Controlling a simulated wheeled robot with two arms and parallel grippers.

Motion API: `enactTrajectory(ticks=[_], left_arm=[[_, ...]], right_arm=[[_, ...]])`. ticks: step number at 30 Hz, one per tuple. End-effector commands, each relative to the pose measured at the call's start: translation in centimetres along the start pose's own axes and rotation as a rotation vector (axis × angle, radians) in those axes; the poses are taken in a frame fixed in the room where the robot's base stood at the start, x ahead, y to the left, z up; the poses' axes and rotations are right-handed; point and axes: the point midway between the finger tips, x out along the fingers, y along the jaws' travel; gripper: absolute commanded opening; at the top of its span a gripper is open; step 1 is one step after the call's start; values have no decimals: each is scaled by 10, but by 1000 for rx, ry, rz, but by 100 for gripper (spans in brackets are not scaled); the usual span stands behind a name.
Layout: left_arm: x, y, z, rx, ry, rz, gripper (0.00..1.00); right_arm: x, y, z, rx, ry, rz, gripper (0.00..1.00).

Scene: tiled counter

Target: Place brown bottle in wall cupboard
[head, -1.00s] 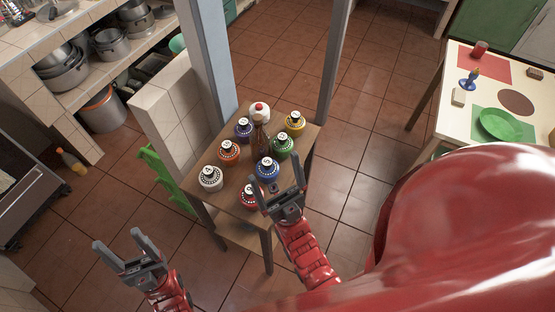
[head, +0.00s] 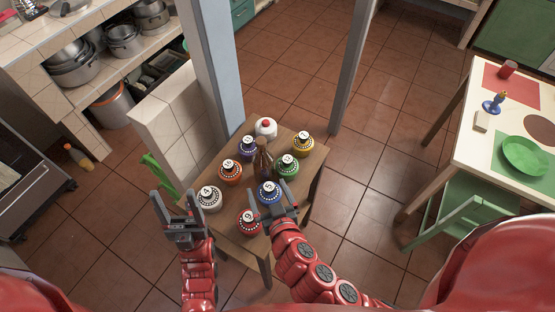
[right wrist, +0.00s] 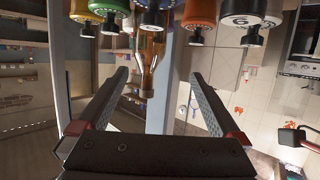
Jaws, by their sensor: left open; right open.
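The brown bottle (head: 262,162) stands upright among several numbered jars on a small wooden table (head: 312,170). It also shows, upside down, in the right wrist view (right wrist: 151,62), between and beyond the fingertips. My right gripper (head: 272,196) is open and empty at the table's near side, by the blue jar (head: 268,193), short of the bottle. My left gripper (head: 176,208) is open and empty left of the table, near the white jar (head: 209,198). I cannot make out a wall cupboard.
A red jar (head: 249,223), an orange jar (head: 230,172), a green jar (head: 287,167), a yellow jar (head: 303,145) and a white container with a red top (head: 265,128) crowd the bottle. A tiled low wall (head: 178,130) and posts stand behind. Tiled floor is open at right.

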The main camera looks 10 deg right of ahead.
Motion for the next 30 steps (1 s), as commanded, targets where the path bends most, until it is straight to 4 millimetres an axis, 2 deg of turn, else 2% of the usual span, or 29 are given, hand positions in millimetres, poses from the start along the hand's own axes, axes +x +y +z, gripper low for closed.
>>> enactTrajectory(ticks=[5,9,12,15,24,30], left_arm=[[-6,0,1,0,-1,0,66],[-27,1,4,0,-1,0,66],[-27,1,5,0,0,0,66],[-13,1,2,0,0,0,66],[5,0,-1,0,0,0,66],[9,0,-2,0,-1,0,66]], right_arm=[[-2,9,3,24,-19,51,100],[20,13,7,25,-17,58,100],[44,14,3,22,-19,57,100],[58,14,-2,19,-24,57,100],[101,15,0,20,-22,51,100],[114,16,3,21,-23,52,100]])
